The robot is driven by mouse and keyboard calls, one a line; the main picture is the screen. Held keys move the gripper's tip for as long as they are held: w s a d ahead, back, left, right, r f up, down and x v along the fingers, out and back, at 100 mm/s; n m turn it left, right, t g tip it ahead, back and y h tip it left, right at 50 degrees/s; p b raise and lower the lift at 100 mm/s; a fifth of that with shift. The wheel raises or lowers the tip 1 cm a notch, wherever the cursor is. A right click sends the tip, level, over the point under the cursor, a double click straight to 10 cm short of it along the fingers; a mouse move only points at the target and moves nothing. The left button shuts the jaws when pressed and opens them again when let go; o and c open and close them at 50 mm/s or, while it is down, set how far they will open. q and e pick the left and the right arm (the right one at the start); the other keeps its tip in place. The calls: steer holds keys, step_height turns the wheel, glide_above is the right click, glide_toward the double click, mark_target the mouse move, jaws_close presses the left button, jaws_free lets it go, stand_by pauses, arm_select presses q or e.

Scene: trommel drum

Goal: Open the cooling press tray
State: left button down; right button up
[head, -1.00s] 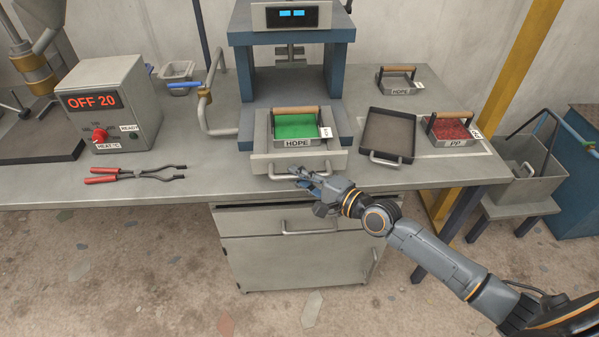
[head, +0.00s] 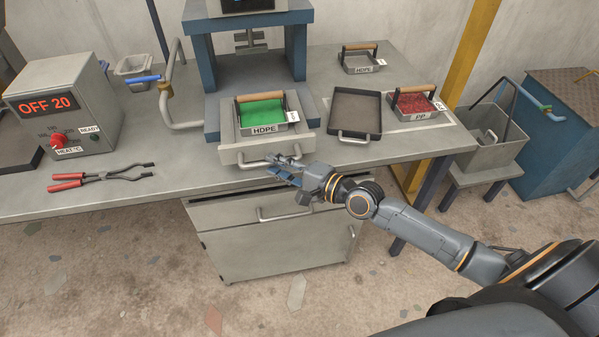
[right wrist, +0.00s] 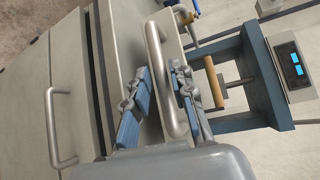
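The cooling press tray (head: 233,156) is a pale metal drawer at the foot of the blue press (head: 211,112), with a bar handle (head: 252,163) on its front. A mould labelled HDPE (head: 265,129), with green filling and a wooden grip, sits in it. My right gripper (head: 279,168) is at the handle's right part. In the right wrist view, the handle bar (right wrist: 158,75) runs between the gripper's two blue-padded fingers (right wrist: 166,100), which stand apart with gaps beside the bar. Whether either finger touches it is unclear. My left gripper is not in view.
A cabinet drawer with a handle (head: 285,213) is below the bench. A dark tray (head: 355,115) and a red PP mould (head: 416,103) lie to the right. Red-handled tongs (head: 100,178) and a heater box (head: 66,112) are to the left.

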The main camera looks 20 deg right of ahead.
steer(key=v, duration=0.9)
steer(key=shift+s+d, duration=0.15)
steer(key=shift+s, duration=0.1)
steer(key=s+d+f+n+g+h, duration=0.1)
steer(key=d+f+n+h, duration=0.3)
steer(key=f, duration=0.7)
steer(key=d+f+g+h, duration=0.1)
steer(key=d+f+h, duration=0.1)
steer(key=d+f, duration=0.65)
steer(key=s+f+n+g+h, duration=0.1)
steer(key=s+f, duration=0.2)
steer(key=f, duration=0.4)
steer(key=s+f+n+g, duration=0.1)
steer(key=s+f+n, duration=0.15)
steer(key=f, duration=0.45)
steer(key=s+a+f+n+g+h, duration=0.2)
steer(key=s+a+f+n+g, duration=0.15)
steer(key=s+f, duration=1)
steer(key=s+a+f+n+g, duration=0.1)
steer(key=s+a+f, duration=0.1)
steer(key=s, duration=0.4)
steer(key=s+a+f+n+g, duration=0.2)
steer(key=s+a+f, duration=0.1)
steer(key=s, duration=0.3)
steer(key=s+a+f+n+g, duration=0.1)
steer(key=s+a+f+g, duration=0.1)
steer(key=s, duration=0.5)
steer(key=shift+a+f+n, duration=0.25)
steer(key=shift+a+n, duration=0.15)
steer(key=shift+a, duration=0.5)
